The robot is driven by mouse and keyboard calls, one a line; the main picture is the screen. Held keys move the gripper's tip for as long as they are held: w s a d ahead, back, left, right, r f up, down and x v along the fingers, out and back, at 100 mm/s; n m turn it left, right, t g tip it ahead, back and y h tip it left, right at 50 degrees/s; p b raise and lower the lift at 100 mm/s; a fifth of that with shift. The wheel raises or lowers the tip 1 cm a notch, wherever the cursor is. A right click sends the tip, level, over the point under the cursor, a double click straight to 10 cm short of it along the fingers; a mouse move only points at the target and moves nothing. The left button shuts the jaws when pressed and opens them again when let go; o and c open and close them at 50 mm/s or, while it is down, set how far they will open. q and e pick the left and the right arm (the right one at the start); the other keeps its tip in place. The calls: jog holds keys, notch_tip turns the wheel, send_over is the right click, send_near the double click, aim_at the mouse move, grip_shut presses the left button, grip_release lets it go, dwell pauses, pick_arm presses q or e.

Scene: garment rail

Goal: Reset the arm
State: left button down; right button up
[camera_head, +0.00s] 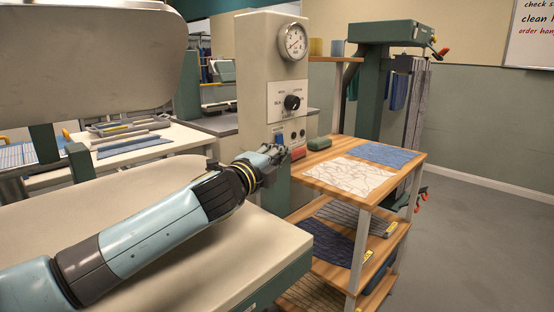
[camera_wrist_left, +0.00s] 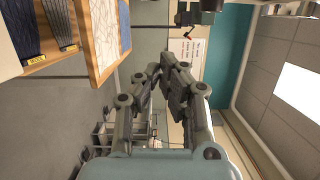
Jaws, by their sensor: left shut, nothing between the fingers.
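My left arm comes in from the left in the head view and reaches over the pale pressing board (camera_head: 70,225). My left gripper (camera_head: 277,151) is at the front of the control post, close to the red and green buttons. It is shut and empty. In the left wrist view the gripper (camera_wrist_left: 170,75) shows with its fingers together and nothing held. The control post (camera_head: 258,60) carries a round gauge (camera_head: 292,42) and a black knob (camera_head: 292,102). Whether the gripper touches the post I cannot tell. My right gripper is not in view.
A wooden shelf cart (camera_head: 325,150) with white patterned cloth (camera_head: 351,178) and blue cloth (camera_head: 384,154) stands right of the gripper. The raised upper press plate (camera_head: 90,50) hangs at upper left. A green stand (camera_head: 370,85) is behind the cart. Floor at right is clear.

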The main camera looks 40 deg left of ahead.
pick_arm(q)
jog(key=shift+s, duration=0.3)
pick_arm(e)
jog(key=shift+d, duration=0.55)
pick_arm(q)
jog(key=shift+d, duration=0.1)
